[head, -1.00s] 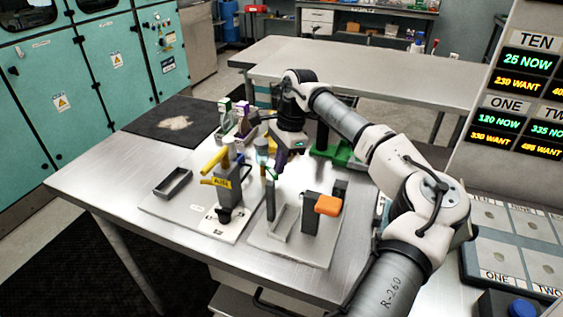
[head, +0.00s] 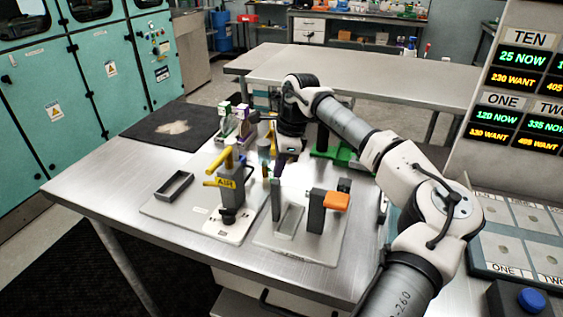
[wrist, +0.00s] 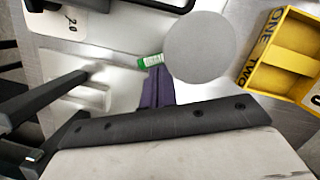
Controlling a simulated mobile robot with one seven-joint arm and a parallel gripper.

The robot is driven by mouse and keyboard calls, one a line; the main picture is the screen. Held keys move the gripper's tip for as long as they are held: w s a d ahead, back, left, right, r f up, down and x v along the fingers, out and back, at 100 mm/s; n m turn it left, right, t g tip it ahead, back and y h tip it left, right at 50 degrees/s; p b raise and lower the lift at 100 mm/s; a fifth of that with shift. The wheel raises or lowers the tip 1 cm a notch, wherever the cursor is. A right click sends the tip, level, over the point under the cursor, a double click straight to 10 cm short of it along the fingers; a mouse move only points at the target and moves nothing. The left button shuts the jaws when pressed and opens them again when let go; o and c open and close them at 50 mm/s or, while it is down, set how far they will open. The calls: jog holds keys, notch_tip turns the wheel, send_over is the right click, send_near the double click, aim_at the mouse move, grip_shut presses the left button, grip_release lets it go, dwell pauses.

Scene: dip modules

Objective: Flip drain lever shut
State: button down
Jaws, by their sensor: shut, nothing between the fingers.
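No lever in view is marked as a drain. A yellow lever (head: 219,160) sits tilted on top of a grey post, and a yellow AIR tag (head: 226,183) sticks out lower on that post. An orange block handle (head: 336,201) points sideways from a dark post on the right plate. My gripper (head: 281,164) is just behind and to the right of the AIR post, pointing down, apart from the orange handle. In the wrist view its purple fingers (wrist: 157,88) are together and empty. A green piece (wrist: 150,61) lies just beyond their tips; I cannot tell whether they touch it.
An open dark tray (head: 174,185) lies left of the AIR post. A black mat (head: 170,125) covers the table's back left. Green and purple clamps (head: 233,118) stand behind the post. The wrist view shows a grey disc (wrist: 199,47) and a yellow box (wrist: 285,62) close to the fingers.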

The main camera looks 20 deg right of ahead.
jog(key=shift+w, duration=0.6)
jog(key=shift+d, duration=0.1)
jog(key=b+v, duration=0.1)
jog(key=v, duration=1.2)
jog(key=shift+r, duration=0.4)
jog(key=shift+d, duration=0.1)
